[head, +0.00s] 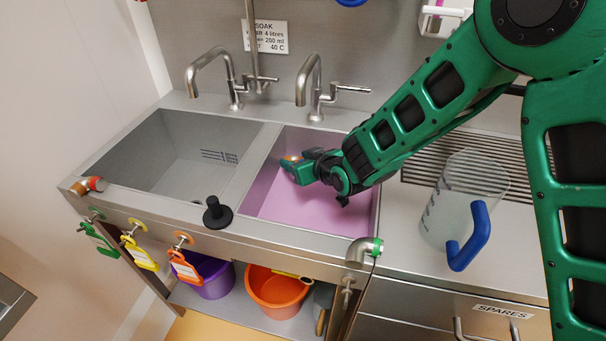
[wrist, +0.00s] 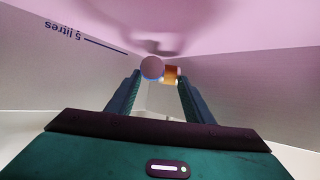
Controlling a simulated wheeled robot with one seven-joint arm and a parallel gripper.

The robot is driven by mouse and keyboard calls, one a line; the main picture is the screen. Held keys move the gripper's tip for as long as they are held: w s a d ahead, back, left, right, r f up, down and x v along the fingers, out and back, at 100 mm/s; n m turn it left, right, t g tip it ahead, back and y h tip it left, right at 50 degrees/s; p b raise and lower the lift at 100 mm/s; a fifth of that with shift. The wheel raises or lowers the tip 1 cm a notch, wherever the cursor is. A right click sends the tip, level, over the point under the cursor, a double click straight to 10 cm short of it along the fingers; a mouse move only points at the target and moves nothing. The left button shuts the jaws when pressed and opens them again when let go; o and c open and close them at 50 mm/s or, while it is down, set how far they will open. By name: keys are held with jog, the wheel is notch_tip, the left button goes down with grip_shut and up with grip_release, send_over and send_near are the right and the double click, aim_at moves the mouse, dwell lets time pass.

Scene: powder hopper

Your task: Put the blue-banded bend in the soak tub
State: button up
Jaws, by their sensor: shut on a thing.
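My gripper (head: 297,166) is inside the right-hand tub (head: 262,200), which has a flat pink surface in it. It is shut on the blue-banded bend, a small copper and grey pipe piece. In the wrist view the bend (wrist: 170,75) sits between the fingertips, with a round end and a thin blue edge showing. The pink surface and a wall marked "5 litres" lie beyond it. In the head view only a bit of the bend (head: 291,158) shows at the fingers. I cannot tell whether it touches the pink surface.
An empty grey basin (head: 165,160) is on the left. A bend with an orange-red band (head: 89,184) and a green-banded bend (head: 364,250) are on the front ledge. A clear jug (head: 455,205) is right. Two taps (head: 312,90) rise behind.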

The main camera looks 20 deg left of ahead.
jog(key=shift+f, duration=2.45)
jog(key=shift+f, duration=0.1)
jog(key=shift+f, duration=0.4)
jog(key=shift+f, duration=0.1)
jog(key=o, duration=0.9)
jog(key=shift+c, duration=0.2)
jog(key=shift+r, duration=0.45)
jog(key=v, duration=0.7)
jog(key=shift+s+d+r, duration=0.2)
